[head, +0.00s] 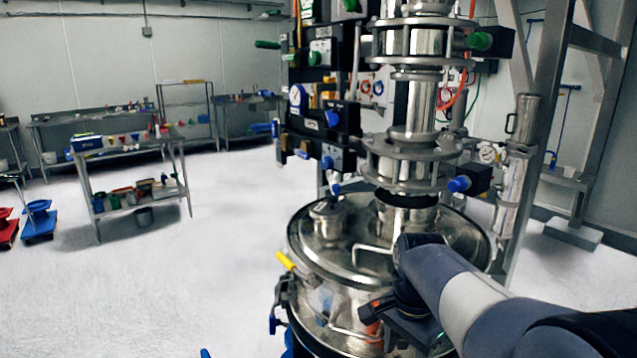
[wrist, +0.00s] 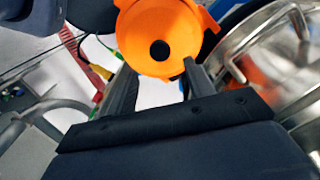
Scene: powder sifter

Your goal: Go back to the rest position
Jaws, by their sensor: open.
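My gripper (wrist: 158,68) is open in the wrist view, with its two dark fingers apart. An orange round part (wrist: 160,30) with a dark centre shows beyond and between the fingertips; I cannot tell whether they touch it. In the head view, my arm reaches in from the lower right, and its end is low against the near right side of the steel sifter vessel (head: 325,300). The arm mostly hides my gripper there.
The vessel's lid (head: 340,255) has handles, and a yellow-handled lever (head: 285,260) sticks out at left. A steel column (head: 421,105) rises above it, beside a valve panel (head: 325,125). Metal frame posts (head: 545,110) stand at right.

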